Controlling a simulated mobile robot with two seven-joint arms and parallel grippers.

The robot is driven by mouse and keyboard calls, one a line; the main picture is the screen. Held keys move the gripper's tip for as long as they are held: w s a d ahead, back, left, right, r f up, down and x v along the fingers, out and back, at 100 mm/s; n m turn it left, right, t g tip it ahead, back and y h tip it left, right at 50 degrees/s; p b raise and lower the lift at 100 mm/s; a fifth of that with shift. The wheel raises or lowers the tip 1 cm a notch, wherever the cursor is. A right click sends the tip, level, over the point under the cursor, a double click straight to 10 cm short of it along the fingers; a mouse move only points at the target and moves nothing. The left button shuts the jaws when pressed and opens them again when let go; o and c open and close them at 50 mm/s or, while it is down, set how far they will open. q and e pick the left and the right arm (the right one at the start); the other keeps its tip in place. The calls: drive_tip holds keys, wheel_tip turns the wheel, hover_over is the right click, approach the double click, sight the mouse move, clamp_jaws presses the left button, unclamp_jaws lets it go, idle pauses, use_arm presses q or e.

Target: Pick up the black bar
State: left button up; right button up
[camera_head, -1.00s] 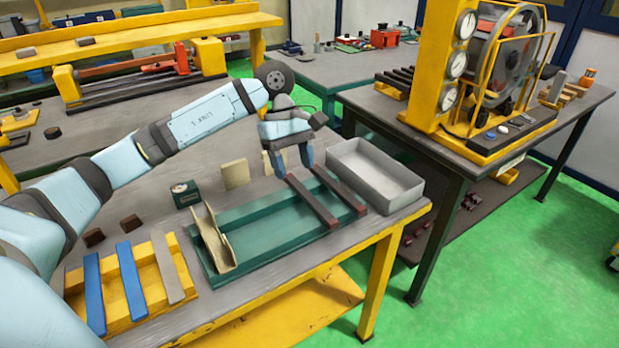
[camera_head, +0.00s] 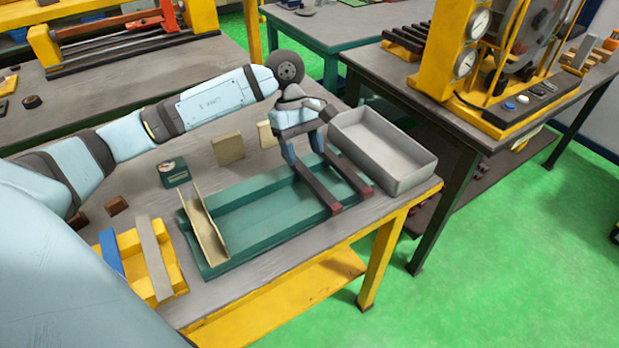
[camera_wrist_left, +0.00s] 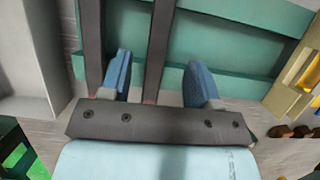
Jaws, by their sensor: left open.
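Two black bars with reddish ends lie side by side across the right part of a green tray (camera_head: 262,212). In the head view they are the left bar (camera_head: 320,190) and the right bar (camera_head: 350,175). My left gripper (camera_head: 304,156) is open and points down at their far ends. In the left wrist view, one bar (camera_wrist_left: 158,45) runs between the open fingers of my left gripper (camera_wrist_left: 158,66); the other bar (camera_wrist_left: 91,45) lies outside, left of the left finger. No grip on either bar shows. My right gripper is not in view.
A grey open box (camera_head: 402,174) stands close to the right of the bars. A tan angled piece (camera_head: 203,226) sits on the tray's left end. A yellow rack (camera_head: 170,270) with a grey bar and a blue bar is partly hidden by my arm. Tan blocks (camera_head: 228,148) stand behind.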

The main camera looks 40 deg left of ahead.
sight(310, 177)
use_arm(q)
drive_tip(key=x, duration=0.5)
drive_tip(key=shift+d+f, duration=0.15)
drive_tip(key=shift+f, duration=0.2)
clamp_jaws()
